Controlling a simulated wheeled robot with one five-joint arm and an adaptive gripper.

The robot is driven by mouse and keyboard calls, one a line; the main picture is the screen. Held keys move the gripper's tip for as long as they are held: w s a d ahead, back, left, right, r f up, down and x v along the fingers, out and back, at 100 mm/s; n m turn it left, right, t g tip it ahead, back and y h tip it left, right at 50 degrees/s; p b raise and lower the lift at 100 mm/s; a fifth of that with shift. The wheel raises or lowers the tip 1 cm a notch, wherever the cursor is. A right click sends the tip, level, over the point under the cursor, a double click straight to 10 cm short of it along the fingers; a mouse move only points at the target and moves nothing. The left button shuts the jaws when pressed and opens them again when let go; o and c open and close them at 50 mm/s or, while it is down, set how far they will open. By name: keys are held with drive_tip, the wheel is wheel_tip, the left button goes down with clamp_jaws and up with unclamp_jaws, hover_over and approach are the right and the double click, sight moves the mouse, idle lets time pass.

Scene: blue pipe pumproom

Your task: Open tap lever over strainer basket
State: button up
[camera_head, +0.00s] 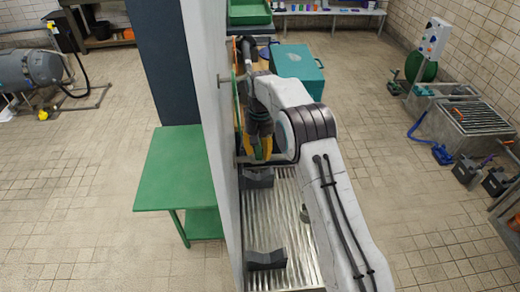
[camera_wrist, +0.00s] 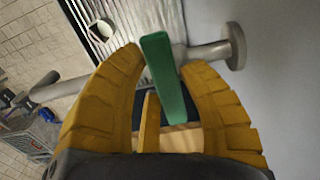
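A green lever (camera_wrist: 164,75) stands out in the wrist view, between the two yellow fingers of my gripper (camera_wrist: 163,58). The fingers are apart, one on each side of the lever; their tips look very close to it, and I cannot tell whether they touch. Behind the lever a grey metal pipe (camera_wrist: 205,52) runs to a round flange (camera_wrist: 236,46) on the pale wall. In the head view my gripper (camera_head: 260,148) is beside the wall panel, and the lever is not clear there. A small round grey item (camera_wrist: 102,31), possibly the strainer basket, lies on the ribbed metal surface.
The upright wall panel (camera_head: 215,130) stands close to the left of my arm. The ribbed metal top (camera_head: 285,215) lies below, with dark brackets (camera_head: 266,260). A teal box (camera_head: 298,66) stands behind my arm. A green table (camera_head: 175,170) is beyond the panel.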

clamp_jaws()
drive_tip(key=n+p, duration=0.1)
drive_tip(key=n, duration=0.3)
drive_tip(key=shift+w+d+n, duration=0.1)
drive_tip(key=shift+w+n, duration=0.05)
drive_tip(key=shift+n, duration=0.25)
drive_tip(key=n, duration=0.2)
drive_tip(key=n+p, duration=0.1)
drive_tip(key=n, duration=0.1)
drive_tip(key=shift+w+n, duration=0.2)
drive_tip(key=shift+n, duration=0.1)
drive_tip(key=n, duration=0.4)
drive_tip(key=shift+w+n+p, duration=0.1)
drive_tip(key=shift+n+p, duration=0.2)
drive_tip(key=shift+w+n, duration=0.15)
drive_tip(key=shift+n, duration=1.95)
drive_tip(key=shift+a, duration=0.2)
